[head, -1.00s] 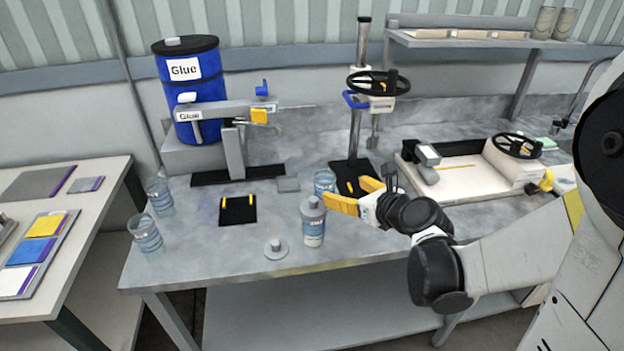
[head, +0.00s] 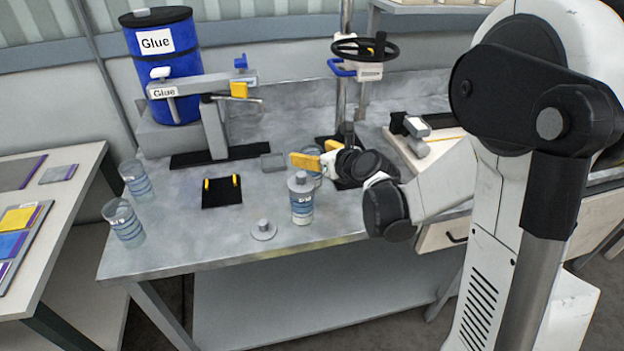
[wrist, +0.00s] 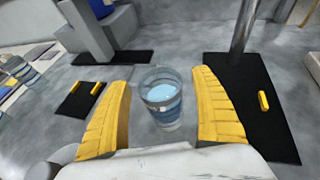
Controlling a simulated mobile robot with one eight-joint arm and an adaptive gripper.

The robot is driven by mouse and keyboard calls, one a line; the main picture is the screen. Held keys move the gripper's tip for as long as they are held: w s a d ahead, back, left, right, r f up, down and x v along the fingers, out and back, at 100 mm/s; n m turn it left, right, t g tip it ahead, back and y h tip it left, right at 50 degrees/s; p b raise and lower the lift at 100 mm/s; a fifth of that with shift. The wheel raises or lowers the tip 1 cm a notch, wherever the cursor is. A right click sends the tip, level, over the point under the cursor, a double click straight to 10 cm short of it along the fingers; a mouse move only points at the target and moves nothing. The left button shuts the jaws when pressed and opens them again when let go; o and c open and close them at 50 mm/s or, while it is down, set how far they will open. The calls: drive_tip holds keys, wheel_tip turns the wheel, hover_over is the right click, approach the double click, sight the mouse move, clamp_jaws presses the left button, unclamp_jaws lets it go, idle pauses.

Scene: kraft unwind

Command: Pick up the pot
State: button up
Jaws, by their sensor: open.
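A clear pot (wrist: 163,108) with blue bands and pale blue liquid stands upright on the grey bench. In the wrist view it sits between the two yellow fingers of my gripper (wrist: 161,80), with gaps visible on both sides. In the head view my gripper (head: 310,153) is open close around or over the pot (head: 317,180), which is mostly hidden behind a grey-capped bottle (head: 301,203). Two similar clear pots, one farther back (head: 135,178) and one nearer the front (head: 122,221), stand at the bench's left end.
The bottle stands close in front of the gripper. A round grey lid (head: 263,231) and a black plate with yellow pegs (head: 222,191) lie to its left. A press with a black handwheel (head: 364,48) stands behind. A blue glue drum (head: 163,75) is at back left.

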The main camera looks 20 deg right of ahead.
drive_tip(key=shift+w+a+f, duration=0.1)
drive_tip(key=shift+w+f, duration=0.05)
drive_tip(key=shift+w, duration=0.15)
drive_tip(key=c, duration=1.5)
drive_tip(key=shift+r, duration=0.2)
